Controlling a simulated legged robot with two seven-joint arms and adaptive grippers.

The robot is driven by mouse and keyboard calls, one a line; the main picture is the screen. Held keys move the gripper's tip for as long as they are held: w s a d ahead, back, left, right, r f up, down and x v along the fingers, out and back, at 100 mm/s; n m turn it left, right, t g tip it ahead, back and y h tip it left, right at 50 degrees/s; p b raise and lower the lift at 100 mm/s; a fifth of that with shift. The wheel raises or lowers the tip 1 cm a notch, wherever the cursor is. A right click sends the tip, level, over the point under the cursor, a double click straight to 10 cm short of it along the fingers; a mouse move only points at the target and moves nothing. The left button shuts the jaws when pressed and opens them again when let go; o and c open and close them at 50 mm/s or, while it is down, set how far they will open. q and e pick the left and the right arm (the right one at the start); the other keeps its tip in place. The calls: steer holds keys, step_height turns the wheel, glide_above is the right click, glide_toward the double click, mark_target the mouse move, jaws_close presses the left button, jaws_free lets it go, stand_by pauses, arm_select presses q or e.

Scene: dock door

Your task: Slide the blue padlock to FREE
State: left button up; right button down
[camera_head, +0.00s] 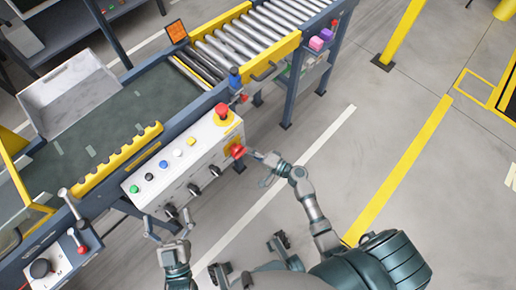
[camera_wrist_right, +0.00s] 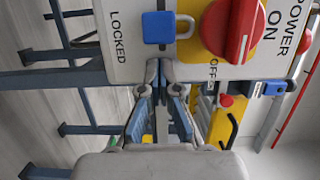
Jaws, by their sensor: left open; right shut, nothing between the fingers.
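The blue padlock (camera_wrist_right: 158,28) hangs on the panel face in the right wrist view, beside the word LOCKED and left of a red power knob (camera_wrist_right: 230,28) on a yellow plate. The word FREE is not readable. My right gripper (camera_wrist_right: 162,68) is shut and empty, its tips just below the padlock in that view; I cannot tell whether they touch. In the head view my right gripper (camera_head: 254,156) is at the right end of the white control box (camera_head: 185,165); I cannot make out the padlock there. My left gripper (camera_head: 168,222) is open near the box's lower left.
The box carries a red emergency button (camera_head: 222,111), several coloured buttons and black knobs. Behind it are a conveyor belt with a grey tray (camera_head: 72,92) and rollers (camera_head: 245,38). A lever box (camera_head: 62,258) stands at left. Open floor with painted lines lies to the right.

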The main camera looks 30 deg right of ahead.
mark_target(230, 157)
steer(key=shift+s+a, duration=0.2)
steer(key=shift+a, duration=0.4)
steer(key=a, duration=0.1)
steer(key=s+a, duration=0.1)
steer(key=a, duration=0.2)
steer(key=shift+s+a, duration=0.25)
steer(key=shift+s, duration=0.1)
steer(key=shift+w, duration=0.1)
